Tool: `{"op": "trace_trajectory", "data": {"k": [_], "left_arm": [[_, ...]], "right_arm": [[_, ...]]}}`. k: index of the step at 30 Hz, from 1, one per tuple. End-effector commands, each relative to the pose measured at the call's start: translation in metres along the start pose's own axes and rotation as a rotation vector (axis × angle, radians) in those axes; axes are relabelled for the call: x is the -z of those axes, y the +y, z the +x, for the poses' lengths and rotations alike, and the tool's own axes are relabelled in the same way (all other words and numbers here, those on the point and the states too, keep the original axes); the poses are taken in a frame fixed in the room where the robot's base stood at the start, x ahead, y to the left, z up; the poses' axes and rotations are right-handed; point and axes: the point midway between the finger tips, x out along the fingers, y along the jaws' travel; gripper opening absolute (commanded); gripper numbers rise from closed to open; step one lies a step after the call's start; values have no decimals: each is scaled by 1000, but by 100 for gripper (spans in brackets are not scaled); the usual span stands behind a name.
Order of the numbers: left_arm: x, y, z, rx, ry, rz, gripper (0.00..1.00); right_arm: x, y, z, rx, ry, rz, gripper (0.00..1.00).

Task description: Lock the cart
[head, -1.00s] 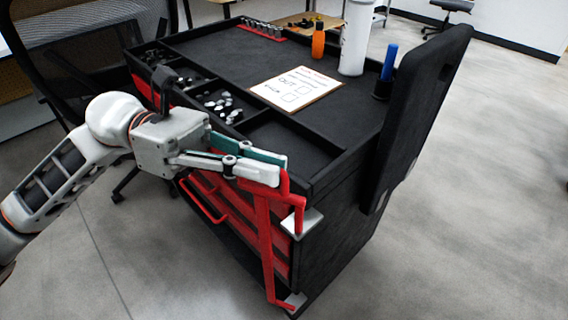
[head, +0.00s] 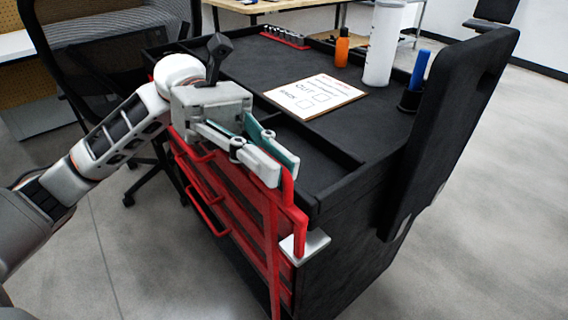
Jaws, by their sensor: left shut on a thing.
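The black cart (head: 345,265) stands in front of me with red drawers (head: 228,190) on its left face. A red locking bar (head: 272,240) runs down the drawer front near the corner. A pale metal bracket (head: 305,244) sits at that corner, close under the bar's upper bend. My left gripper (head: 280,174) is shut on the top part of the red bar, its fingers pointing down to the right. The bar's lower end is cut off by the picture edge. My right gripper is not in view.
On the cart top are a checklist sheet (head: 312,96), an orange bottle (head: 342,47), a white cylinder (head: 382,45) and a blue marker (head: 418,70) in a black holder. A black upright panel (head: 450,125) rises at the right. A chair (head: 105,75) stands behind my left arm.

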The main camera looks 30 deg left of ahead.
Motion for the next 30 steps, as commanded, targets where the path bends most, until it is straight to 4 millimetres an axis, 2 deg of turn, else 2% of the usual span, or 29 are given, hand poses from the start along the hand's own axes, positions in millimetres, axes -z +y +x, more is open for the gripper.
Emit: {"op": "trace_trajectory", "data": {"k": [15,16,17,30], "left_arm": [[0,0,-2,13,2,0,0],[0,0,-2,13,2,0,16],[0,0,-2,13,2,0,24],[0,0,-7,12,3,0,25]], "right_arm": [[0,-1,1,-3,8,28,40],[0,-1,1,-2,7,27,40],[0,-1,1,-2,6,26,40],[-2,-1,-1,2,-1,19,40]]}}
